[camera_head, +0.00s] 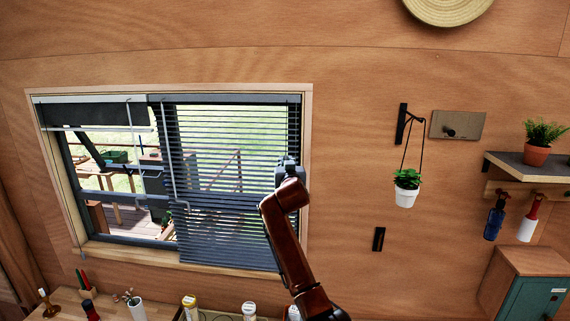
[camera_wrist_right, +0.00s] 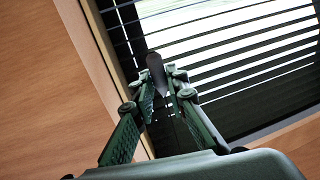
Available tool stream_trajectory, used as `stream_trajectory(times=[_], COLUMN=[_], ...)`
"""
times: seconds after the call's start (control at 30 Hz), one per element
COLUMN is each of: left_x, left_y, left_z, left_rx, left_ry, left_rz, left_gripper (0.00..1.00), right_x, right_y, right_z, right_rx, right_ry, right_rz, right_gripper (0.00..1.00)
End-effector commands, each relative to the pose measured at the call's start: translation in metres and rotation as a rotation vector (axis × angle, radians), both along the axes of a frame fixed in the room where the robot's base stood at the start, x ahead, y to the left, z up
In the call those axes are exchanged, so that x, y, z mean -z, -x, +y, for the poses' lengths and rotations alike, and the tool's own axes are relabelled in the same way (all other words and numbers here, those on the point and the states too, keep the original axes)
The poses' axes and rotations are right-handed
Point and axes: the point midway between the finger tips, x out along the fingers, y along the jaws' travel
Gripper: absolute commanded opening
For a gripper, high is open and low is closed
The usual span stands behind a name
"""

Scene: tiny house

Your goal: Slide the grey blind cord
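A dark grey tapered piece (camera_wrist_right: 156,68), which looks like the pull of the blind cord, shows in the right wrist view between and just past the fingertips. My right gripper (camera_wrist_right: 160,86) is at this piece, with a finger on either side. I cannot tell whether the fingers touch it. In the head view my right gripper (camera_head: 288,168) is in front of the right edge of the lowered dark blind (camera_head: 225,150), and it hides the cord there. The left blind (camera_head: 90,113) is bunched up at the top of the window. My left gripper is not in view.
The wooden window frame (camera_head: 307,130) stands just right of my right gripper. A hanging white pot (camera_head: 406,196) and a shelf (camera_head: 530,168) are further right. Below are jars (camera_head: 190,307) on a counter.

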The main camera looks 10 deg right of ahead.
Motion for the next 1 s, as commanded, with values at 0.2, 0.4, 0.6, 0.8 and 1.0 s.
stream_trajectory(times=[0.2, 0.4, 0.6, 0.8, 1.0], left_x=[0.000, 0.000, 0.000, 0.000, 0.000], left_y=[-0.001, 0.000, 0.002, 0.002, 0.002], left_z=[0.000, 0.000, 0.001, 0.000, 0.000], left_rx=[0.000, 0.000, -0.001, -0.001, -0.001], left_ry=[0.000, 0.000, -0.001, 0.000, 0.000], left_rz=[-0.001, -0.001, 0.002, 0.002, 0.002], left_gripper=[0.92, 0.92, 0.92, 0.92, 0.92], right_x=[-0.005, -0.004, -0.003, -0.003, -0.003], right_y=[0.001, 0.000, 0.003, 0.020, 0.050], right_z=[0.001, 0.001, 0.003, 0.006, 0.010], right_rx=[-0.001, -0.001, -0.002, -0.003, -0.003], right_ry=[0.001, 0.001, 0.001, -0.001, 0.000], right_rz=[-0.007, -0.005, -0.004, -0.006, -0.006], right_gripper=[0.28, 0.30, 0.30, 0.30, 0.30])
